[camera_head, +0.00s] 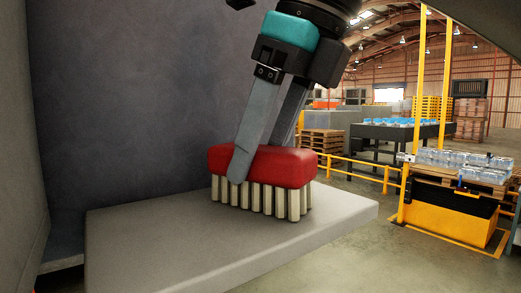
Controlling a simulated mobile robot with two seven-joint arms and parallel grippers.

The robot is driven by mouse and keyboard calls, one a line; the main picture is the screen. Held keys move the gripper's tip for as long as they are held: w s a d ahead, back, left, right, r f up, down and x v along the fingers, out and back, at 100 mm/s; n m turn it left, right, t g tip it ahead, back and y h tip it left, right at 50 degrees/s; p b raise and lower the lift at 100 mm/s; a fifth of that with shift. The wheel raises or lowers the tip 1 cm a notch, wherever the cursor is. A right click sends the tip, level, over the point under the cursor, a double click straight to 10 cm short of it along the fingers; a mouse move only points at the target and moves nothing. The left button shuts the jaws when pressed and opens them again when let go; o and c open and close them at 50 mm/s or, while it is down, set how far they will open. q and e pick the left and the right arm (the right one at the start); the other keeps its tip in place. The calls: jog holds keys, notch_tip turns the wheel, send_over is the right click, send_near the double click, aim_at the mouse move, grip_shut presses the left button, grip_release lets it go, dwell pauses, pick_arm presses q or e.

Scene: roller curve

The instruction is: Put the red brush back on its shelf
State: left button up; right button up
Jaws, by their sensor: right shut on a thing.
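The red brush (283,167) has a red block body and pale cream bristles pointing down. It is upright at the right part of a light grey shelf (180,240), with its bristle ends at or very near the shelf surface; I cannot tell if they press on it. My right gripper (243,172) comes from above and is shut on the brush body, one finger across its front face. The other finger is mostly hidden behind the brush. My left gripper is not in view.
A dark grey wall (120,100) stands behind the shelf, and a pale side panel (18,150) is at the left. The shelf's left part is bare. Beyond its right end are yellow railings (386,180), pallets and a table (375,130) in a warehouse.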

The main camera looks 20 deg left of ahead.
jog(key=shift+a+f, duration=0.1)
jog(key=shift+a, duration=0.05)
jog(key=o, duration=1.2)
jog(key=v, duration=0.7)
jog(key=shift+r, duration=0.2)
